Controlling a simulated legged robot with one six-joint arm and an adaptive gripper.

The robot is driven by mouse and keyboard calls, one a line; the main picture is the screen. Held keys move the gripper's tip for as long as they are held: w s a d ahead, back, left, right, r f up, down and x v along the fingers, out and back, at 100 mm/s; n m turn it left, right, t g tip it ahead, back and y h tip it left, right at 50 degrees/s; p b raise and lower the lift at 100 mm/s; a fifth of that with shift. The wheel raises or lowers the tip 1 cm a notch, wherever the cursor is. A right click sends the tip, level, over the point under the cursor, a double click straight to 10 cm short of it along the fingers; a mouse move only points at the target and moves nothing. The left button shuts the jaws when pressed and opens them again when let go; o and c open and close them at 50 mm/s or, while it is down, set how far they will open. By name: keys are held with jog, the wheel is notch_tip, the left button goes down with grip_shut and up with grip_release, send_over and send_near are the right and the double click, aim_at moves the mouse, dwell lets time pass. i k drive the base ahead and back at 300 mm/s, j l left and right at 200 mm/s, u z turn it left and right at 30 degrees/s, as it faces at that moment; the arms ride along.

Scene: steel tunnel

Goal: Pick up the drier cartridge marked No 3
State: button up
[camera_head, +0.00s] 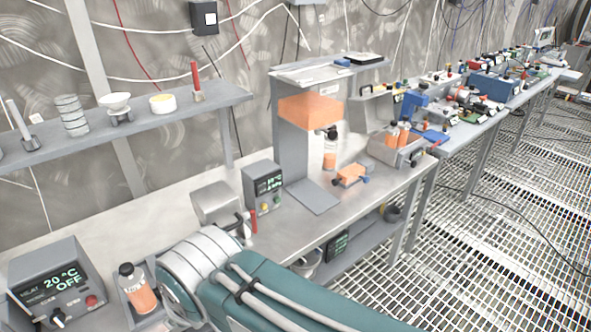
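Several orange-filled bottles that look like cartridges are in view. One with a dark cap (138,289) stands upright in a grey holder at the lower left, beside my arm. Another (330,150) is upright under the orange block of a grey stand in the middle. More orange ones (398,136) stand in a grey rack (383,150) to the right of the stand. Any number on them is too small to read, so I cannot tell which is No 3. My teal and grey arm crosses the bottom of the view; my gripper does not show.
A heater box reading "20 °C OFF" (62,282) stands at the lower left. A smaller display box (264,188) and the grey stand (290,150) rise from the steel bench. A shelf (150,118) holds small items. The grating floor (480,240) is mostly clear at right.

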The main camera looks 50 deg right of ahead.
aim_at(393, 133)
jog(key=z, duration=2.45)
jog(key=u, duration=0.55)
jog(key=i+l+u, duration=0.3)
jog(key=l+u, duration=0.25)
jog(key=i+l+u, duration=0.3)
jog(key=l+u, duration=0.25)
jog(key=l, duration=0.15)
jog(key=i+l, duration=0.15)
jog(key=l, duration=0.45)
jog(key=i+l+u, duration=0.1)
jog(key=l, duration=0.55)
jog(key=i+l+u, duration=0.1)
jog(key=l, duration=0.5)
jog(key=i+l, duration=0.15)
jog(key=l, duration=0.5)
